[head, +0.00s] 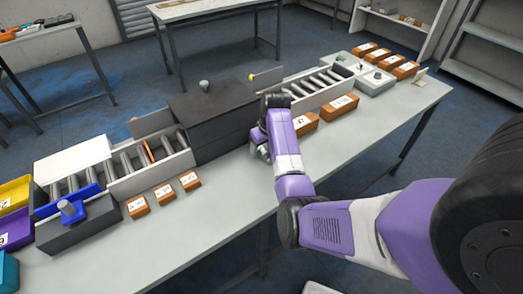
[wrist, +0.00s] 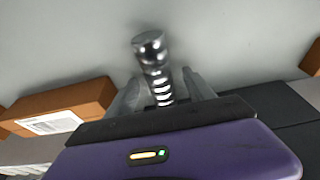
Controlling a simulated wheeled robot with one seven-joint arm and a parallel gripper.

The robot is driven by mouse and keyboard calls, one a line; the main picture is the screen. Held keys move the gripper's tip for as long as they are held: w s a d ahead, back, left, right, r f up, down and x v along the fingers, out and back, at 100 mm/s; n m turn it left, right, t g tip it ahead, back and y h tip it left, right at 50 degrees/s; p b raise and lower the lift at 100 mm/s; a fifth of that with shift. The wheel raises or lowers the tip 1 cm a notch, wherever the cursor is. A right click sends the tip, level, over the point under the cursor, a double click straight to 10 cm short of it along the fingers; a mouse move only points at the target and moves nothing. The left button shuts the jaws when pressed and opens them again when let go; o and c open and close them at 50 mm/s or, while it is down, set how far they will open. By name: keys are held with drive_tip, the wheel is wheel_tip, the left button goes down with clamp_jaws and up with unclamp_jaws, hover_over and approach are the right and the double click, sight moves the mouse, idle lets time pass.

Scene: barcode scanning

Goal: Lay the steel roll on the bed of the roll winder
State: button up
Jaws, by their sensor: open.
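A shiny ribbed metal piece with a rounded head, which looks like the steel roll (wrist: 152,58), shows in the wrist view against the grey table top. My gripper (wrist: 161,88) is open, with one finger on each side of the roll's lower part. I cannot tell whether the fingers touch it. In the head view my gripper (head: 262,147) is low over the table beside the large dark box, and the arm hides the roll. I cannot tell for sure which machine is the roll winder; a dark block with a blue bracket and grey knob (head: 72,213) stands at the left.
The grey table (head: 235,192) has clear room along its front. Small orange boxes (head: 164,194) stand left of my arm, others (head: 304,122) right of it. The dark box (head: 212,115) and roller conveyors (head: 318,88) line the back. A brown box (wrist: 62,106) is close to my gripper.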

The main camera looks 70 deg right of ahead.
drive_tip(key=shift+c, duration=0.4)
clamp_jaws()
drive_tip(key=shift+r, duration=0.2)
wheel_tip(320, 180, up, 17)
wheel_tip(320, 180, up, 11)
drive_tip(key=p, duration=0.8)
hover_over(262, 147)
drive_tip(key=shift+f, duration=0.15)
drive_tip(key=shift+s+a, duration=0.1)
